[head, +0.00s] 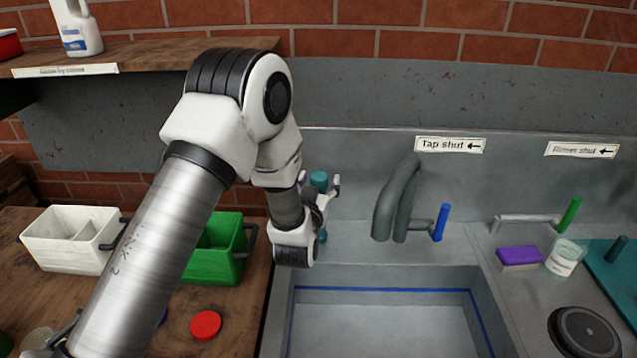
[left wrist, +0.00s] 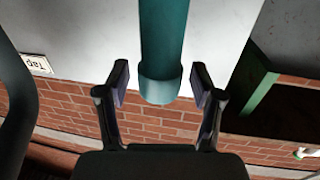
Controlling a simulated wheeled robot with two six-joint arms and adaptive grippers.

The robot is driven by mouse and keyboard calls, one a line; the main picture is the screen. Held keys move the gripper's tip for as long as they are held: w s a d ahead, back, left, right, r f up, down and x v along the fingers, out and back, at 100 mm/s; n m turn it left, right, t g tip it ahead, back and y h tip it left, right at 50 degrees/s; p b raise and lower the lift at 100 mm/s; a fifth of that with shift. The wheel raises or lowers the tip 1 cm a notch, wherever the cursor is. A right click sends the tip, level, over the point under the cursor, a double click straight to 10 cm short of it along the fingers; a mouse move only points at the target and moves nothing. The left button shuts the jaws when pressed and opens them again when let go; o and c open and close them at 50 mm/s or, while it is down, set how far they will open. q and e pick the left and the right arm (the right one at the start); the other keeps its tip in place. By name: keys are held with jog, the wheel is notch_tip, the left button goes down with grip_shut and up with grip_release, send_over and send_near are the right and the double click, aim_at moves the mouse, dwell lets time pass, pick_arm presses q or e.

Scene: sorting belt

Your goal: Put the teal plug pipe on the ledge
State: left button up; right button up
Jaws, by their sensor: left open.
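A teal pipe (head: 319,179) stands roughly upright by the back left corner of the sink, partly hidden by my left gripper. In the left wrist view the teal pipe (left wrist: 163,45) lies between the two fingers and ends in a wider collar, with gaps on both sides. My left gripper (head: 321,183) is open around it; its fingers also show in the left wrist view (left wrist: 160,88). The grey sink ledge (head: 345,240) runs behind the basin. My right gripper is not in view.
A grey tap (head: 390,200) with a blue lever (head: 440,222) stands right of the gripper. A green bin (head: 215,250) and white caddy (head: 70,240) stand left. A purple sponge (head: 518,257), a jar (head: 564,258) and a dark teal cylinder (head: 616,248) are at right. The basin (head: 380,330) looks empty.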

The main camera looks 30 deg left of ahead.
pick_arm(q)
jog(key=shift+r, duration=0.25)
jog(key=b+v, duration=0.2)
jog(key=v, duration=1)
jog(key=shift+b, duration=0.3)
